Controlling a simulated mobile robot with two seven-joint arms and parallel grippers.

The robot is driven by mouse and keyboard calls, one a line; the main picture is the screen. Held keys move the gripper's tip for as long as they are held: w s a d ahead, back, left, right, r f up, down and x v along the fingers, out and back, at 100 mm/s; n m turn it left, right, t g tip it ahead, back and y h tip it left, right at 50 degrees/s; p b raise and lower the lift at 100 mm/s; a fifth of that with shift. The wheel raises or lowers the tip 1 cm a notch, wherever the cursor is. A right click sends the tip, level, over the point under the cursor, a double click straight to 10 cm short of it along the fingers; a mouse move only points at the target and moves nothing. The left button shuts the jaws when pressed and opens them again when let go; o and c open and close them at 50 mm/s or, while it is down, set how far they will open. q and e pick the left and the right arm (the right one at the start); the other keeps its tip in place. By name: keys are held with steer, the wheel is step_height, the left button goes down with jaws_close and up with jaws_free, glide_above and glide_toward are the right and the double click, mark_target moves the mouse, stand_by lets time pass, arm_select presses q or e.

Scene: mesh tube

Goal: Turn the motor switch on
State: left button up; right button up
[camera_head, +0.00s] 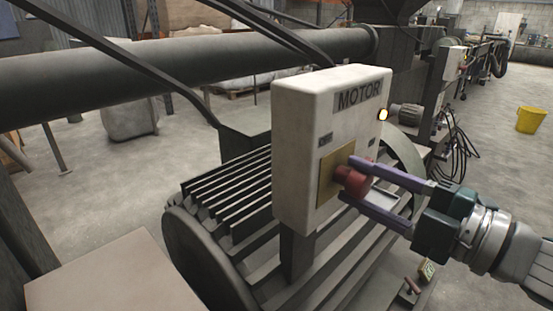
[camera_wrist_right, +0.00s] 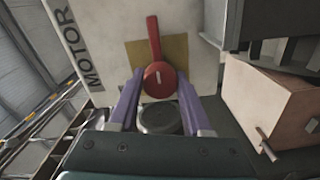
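The white switch box (camera_head: 300,150) marked MOTOR stands on a post by the dark ribbed motor (camera_head: 225,195). A red rotary switch (camera_head: 350,181) sits on its yellow plate (camera_head: 325,188). In the right wrist view the red switch (camera_wrist_right: 160,80) has its lever pointing up in the picture, along the direction the MOTOR lettering reads. My right gripper (camera_head: 354,180) has purple fingers on either side of the switch's round knob. The fingers are apart and do not look clamped on it; whether one touches is unclear. My left gripper is out of view.
A lit lamp (camera_head: 383,114) shows at the box's right edge. A thick dark pipe (camera_head: 180,67) runs behind the box. A pale flat block (camera_head: 105,278) is at the lower left. A yellow bucket (camera_head: 530,120) stands on open floor at the right.

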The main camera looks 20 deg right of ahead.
steer(key=o, duration=0.5)
steer(key=shift+c, duration=0.2)
steer(key=v, duration=1)
steer(key=shift+b, duration=0.45)
steer(key=shift+w, duration=0.1)
